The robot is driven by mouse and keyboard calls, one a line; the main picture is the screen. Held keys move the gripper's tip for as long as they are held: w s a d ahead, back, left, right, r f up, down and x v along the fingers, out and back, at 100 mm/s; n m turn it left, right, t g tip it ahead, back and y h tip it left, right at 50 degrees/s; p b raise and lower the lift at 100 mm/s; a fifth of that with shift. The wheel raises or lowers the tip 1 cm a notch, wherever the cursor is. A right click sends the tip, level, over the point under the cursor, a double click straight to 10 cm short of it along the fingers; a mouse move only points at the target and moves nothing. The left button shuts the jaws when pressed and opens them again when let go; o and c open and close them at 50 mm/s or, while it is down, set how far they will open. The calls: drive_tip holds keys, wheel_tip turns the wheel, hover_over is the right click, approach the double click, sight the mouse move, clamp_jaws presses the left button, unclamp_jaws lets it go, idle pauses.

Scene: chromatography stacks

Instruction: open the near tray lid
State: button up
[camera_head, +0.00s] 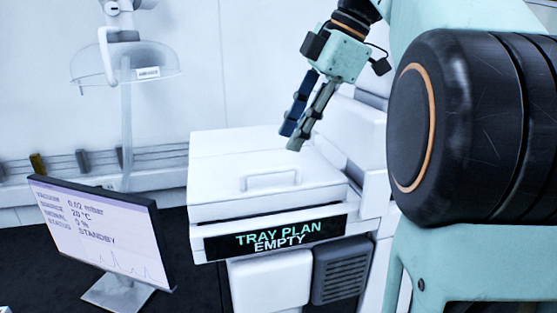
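The near tray lid (222,177) is a flat white cover on the white instrument in the middle of the view. It lies down flat, closed over the tray. A white bar handle (270,175) stands near its front edge. A dark panel below the lid (220,247) reads "TRAY PLAN EMPTY". My gripper (291,142) hangs from the upper right, pointing down and left above the rear right part of the lid. It appears apart from the handle and holds nothing visible. The fingers overlap in this view, so their opening is unclear.
A monitor (100,226) showing "STANDBY" stands at the left on a dark surface. A clear dome-shaped hood (125,65) hangs at the upper left. Taller white housing (357,125) rises right of the lid. My arm fills the right side. The space above the handle looks clear.

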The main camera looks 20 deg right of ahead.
sight(275, 168)
drive_tip(key=x, duration=0.6)
drive_tip(key=shift+w+a+f, duration=0.1)
drive_tip(key=shift+f, duration=0.25)
drive_tip(key=shift+c, duration=0.3)
clamp_jaws()
